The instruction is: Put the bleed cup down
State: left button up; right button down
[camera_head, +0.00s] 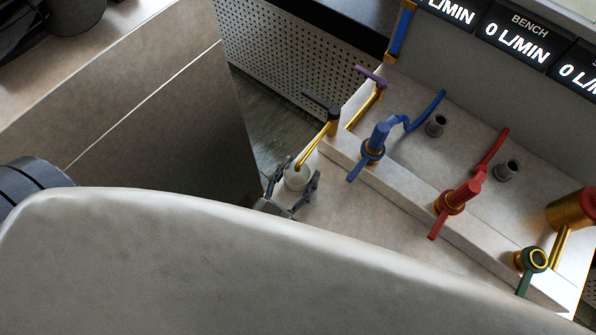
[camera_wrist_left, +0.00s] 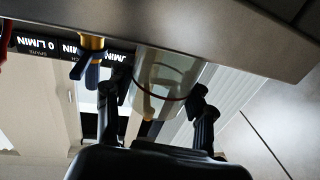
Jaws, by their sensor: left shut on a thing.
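The bleed cup (camera_head: 297,178) is a small pale, clear-walled cup near the middle of the head view. My left gripper (camera_head: 292,193) is shut on it, with one dark finger on each side. The cup is just below the lower end of a brass spout (camera_head: 316,150) with a black handle. In the left wrist view the see-through cup (camera_wrist_left: 167,76) with a dark ring stands between the fingertips of my left gripper (camera_wrist_left: 157,98). I cannot tell whether its base touches anything. My right gripper is not in view.
A pale bench ledge (camera_head: 400,205) carries a blue valve (camera_head: 374,146), a red valve (camera_head: 455,195) and a green valve (camera_head: 532,262) right of the cup. A purple-handled tap (camera_head: 371,77) stands behind. A stone-like cabinet (camera_head: 165,120) is at left, with a floor gap between.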

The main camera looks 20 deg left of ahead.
pick_arm(q)
jog(key=o, duration=1.2)
jog(key=shift+f, duration=0.1)
jog(key=shift+c, duration=0.2)
jog(key=s+a+b, duration=0.1)
jog(key=s+a, duration=0.1)
jog(key=s, duration=0.9)
jog(key=shift+s, duration=0.4)
jog(key=shift+a, duration=0.1)
